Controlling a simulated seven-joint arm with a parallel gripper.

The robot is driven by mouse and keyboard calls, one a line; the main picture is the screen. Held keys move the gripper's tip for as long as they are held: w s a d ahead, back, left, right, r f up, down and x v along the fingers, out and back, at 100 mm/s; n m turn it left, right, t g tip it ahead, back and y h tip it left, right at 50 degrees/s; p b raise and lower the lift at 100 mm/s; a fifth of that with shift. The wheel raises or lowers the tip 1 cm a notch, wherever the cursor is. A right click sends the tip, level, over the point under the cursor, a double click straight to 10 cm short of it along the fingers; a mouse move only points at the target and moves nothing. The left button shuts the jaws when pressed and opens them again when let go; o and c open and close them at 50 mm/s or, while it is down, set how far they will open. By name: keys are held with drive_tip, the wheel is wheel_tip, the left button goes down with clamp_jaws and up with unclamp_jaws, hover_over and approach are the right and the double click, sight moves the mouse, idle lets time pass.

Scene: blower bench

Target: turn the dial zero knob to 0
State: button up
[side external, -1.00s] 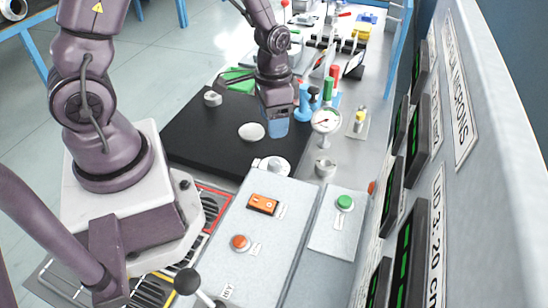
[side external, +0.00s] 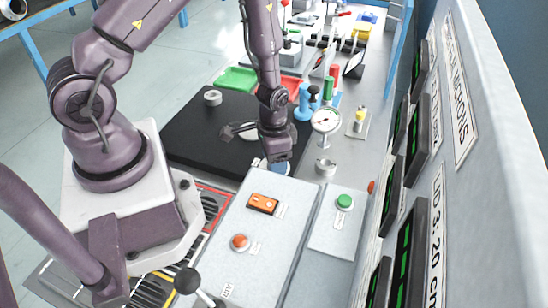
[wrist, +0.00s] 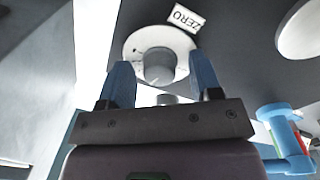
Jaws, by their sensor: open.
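The zero knob (wrist: 158,66) is a grey round knob on a white dial disc (wrist: 180,42), beside a "ZERO" label (wrist: 186,18) in the wrist view. My gripper (wrist: 161,72) is open, its two blue fingers on either side of the knob, with no clear contact visible. I cannot read the knob's setting against the disc's marks.
The grey panel carries an orange switch (side external: 263,204) and a red button (side external: 240,243); a green button (side external: 344,202) sits to the right. A round gauge (side external: 325,121) on a stand and a small metal cup (side external: 326,168) stand close to my gripper's right. A black mat (side external: 190,135) lies behind.

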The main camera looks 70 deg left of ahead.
drive_tip(key=shift+c, duration=0.4)
drive_tip(key=c, duration=0.9)
drive_tip(key=shift+o, duration=0.2)
drive_tip(key=n, duration=0.3)
drive_tip(key=o, duration=0.9)
drive_tip(key=shift+o, duration=0.2)
drive_tip(key=shift+r, duration=0.1)
wheel_tip(320, 180, up, 13)
drive_tip(key=shift+a, duration=0.25)
